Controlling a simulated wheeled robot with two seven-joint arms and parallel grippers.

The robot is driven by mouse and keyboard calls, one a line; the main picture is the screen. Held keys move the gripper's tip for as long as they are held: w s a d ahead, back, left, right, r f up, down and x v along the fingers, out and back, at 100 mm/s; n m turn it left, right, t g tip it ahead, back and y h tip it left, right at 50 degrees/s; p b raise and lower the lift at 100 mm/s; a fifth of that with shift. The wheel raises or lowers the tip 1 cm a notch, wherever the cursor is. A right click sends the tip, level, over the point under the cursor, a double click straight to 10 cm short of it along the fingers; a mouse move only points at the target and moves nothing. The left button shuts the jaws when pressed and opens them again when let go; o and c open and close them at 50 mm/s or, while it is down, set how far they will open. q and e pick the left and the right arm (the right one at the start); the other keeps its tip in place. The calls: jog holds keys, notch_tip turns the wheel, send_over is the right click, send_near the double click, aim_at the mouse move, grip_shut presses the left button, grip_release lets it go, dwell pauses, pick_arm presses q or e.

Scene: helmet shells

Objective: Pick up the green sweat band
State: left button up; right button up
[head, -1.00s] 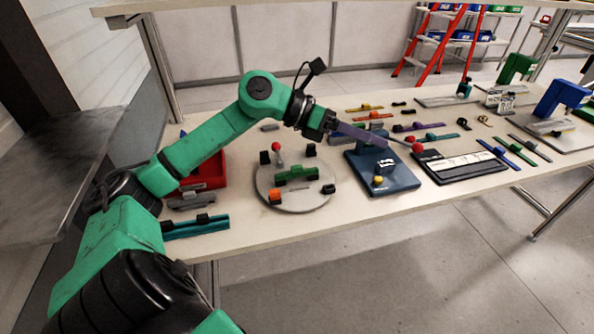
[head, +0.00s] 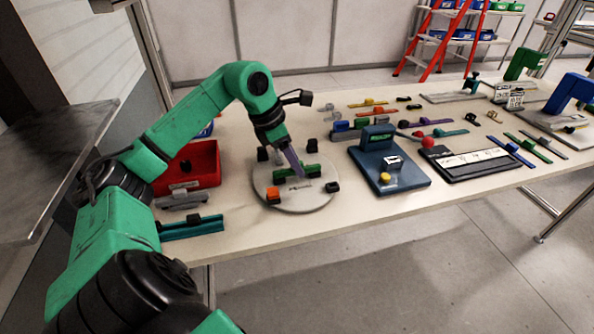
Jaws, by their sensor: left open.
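A green band-like piece (head: 312,171) with dark green raised parts lies on the round grey plate (head: 296,203). My left gripper (head: 300,172) is open and points down over this piece, its purplish fingers partly hiding it. Whether the fingers touch the piece I cannot tell. A thin green strip (head: 527,147) with a small clip lies at the table's right, away from my gripper. Which of the two green things is the sweat band I cannot tell. My right gripper is not in view.
Dark blocks and an orange block (head: 273,195) stand around the plate's rim. A red bin (head: 203,165) is at left, a teal strip (head: 192,228) in front of it. A blue press-like fixture (head: 402,186) stands right of the plate. Several coloured strips lie behind it.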

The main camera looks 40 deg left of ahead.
pick_arm(q)
jog(key=shift+x, duration=0.85)
jog(key=shift+r, duration=0.1)
grip_shut()
